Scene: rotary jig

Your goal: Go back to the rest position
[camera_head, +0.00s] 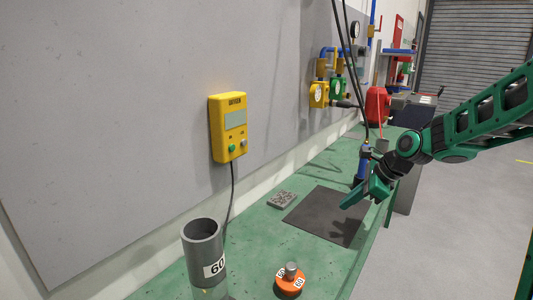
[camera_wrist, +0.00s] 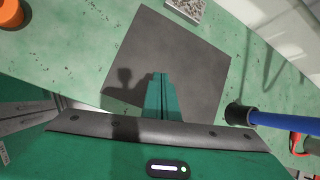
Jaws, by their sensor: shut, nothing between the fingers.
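My gripper (camera_head: 358,197) is shut and empty, with green fingers, above the dark mat on the bench in the head view. In the wrist view my gripper (camera_wrist: 160,80) shows its two fingers together in front of the mat (camera_wrist: 190,50). The mat (camera_head: 315,215) is bare apart from shadows. My arm reaches in from the right side of the head view.
A blue tool (camera_head: 362,165) hangs on a cable close to my gripper. An orange weight (camera_head: 290,282) and a grey tube marked 60 (camera_head: 203,250) stand on the green bench near the front. A patterned block (camera_head: 281,199) lies beside the mat. A yellow box (camera_head: 228,127) hangs on the wall.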

